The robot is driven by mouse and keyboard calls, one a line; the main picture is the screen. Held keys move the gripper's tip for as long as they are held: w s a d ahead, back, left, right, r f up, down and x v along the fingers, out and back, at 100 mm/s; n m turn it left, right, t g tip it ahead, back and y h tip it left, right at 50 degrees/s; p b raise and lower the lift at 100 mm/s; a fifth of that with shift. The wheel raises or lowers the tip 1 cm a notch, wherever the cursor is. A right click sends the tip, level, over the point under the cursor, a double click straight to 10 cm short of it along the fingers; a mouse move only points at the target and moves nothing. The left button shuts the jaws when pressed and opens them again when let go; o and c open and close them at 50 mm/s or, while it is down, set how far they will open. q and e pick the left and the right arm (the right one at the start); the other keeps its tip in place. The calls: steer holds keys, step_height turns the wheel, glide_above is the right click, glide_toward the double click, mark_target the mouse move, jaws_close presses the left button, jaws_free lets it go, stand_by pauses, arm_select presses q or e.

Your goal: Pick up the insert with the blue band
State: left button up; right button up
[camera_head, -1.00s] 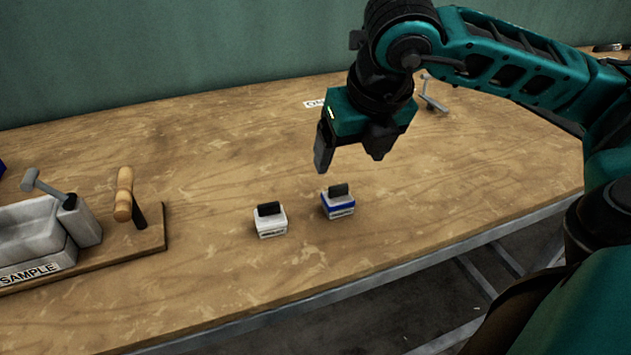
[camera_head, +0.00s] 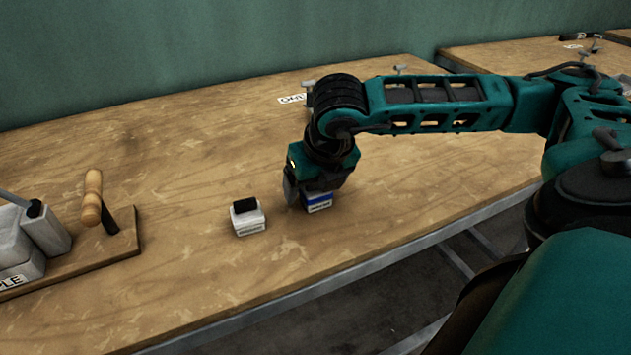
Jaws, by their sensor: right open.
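The insert with the blue band (camera_head: 319,203) stands on the wooden table, a small white block with a blue stripe and a label. Its dark top tab is hidden behind my right gripper (camera_head: 308,198). My right gripper is open and lowered over this insert, one finger showing to its left and the other at or behind its top. I cannot tell whether the fingers touch it. A plain white insert (camera_head: 248,219) with a black tab stands a little to the left, apart from the gripper. My left gripper is not in view.
A press on a wooden board (camera_head: 115,246) with a wooden handle (camera_head: 92,198) and a grey body (camera_head: 42,230) stands at the left. A white label (camera_head: 291,99) lies at the back. The table's front edge runs below the inserts. Another table (camera_head: 500,55) is at the back right.

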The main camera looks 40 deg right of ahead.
steer(key=shift+f, duration=0.15)
steer(key=c, duration=1.2)
steer(key=shift+o, duration=0.2)
steer(key=shift+w, duration=0.1)
